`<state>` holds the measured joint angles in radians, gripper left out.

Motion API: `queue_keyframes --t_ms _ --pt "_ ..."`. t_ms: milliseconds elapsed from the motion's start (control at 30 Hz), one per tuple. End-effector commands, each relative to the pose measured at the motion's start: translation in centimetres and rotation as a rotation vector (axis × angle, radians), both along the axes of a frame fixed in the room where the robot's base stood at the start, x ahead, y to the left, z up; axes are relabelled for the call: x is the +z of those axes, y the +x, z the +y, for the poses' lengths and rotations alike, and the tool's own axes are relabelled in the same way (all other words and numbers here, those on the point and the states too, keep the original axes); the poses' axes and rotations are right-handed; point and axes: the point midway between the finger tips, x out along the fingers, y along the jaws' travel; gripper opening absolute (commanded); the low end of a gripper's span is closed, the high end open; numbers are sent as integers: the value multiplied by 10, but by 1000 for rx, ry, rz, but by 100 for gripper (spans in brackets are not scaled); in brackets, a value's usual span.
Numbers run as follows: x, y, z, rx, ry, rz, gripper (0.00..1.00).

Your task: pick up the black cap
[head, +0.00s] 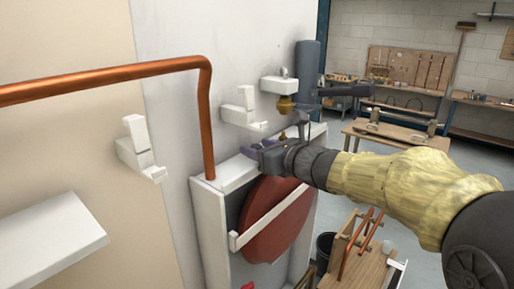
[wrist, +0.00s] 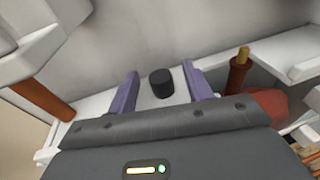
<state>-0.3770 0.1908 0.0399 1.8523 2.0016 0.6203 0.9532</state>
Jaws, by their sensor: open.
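The black cap (wrist: 161,83) is a small dark cylinder. It stands upright on the white ledge, close to the wall, in the wrist view. My gripper (wrist: 158,90) is open, with one purple finger on each side of the cap and a gap visible on both sides. In the head view my gripper (head: 258,149) is at the top of the white box, and the cap cannot be made out there.
A copper pipe (head: 205,120) rises from the white box (head: 208,222) left of my gripper. White brackets (head: 240,110) jut from the wall above. A brass fitting (head: 286,104) and grey cylinder (head: 307,68) are close behind.

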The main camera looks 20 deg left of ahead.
Motion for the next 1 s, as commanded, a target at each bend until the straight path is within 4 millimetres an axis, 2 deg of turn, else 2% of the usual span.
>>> queue_keyframes --t_ms 400,467,633,667,767,800,1000 --pt "0 0 0 0 0 0 50" --pt "0 0 0 0 0 0 41" --pt "0 0 0 0 0 0 7" --pt "0 0 0 0 0 0 4" --pt "0 0 0 0 0 0 4" --pt "0 0 0 0 0 0 0" --pt "0 0 0 0 0 -1 0"
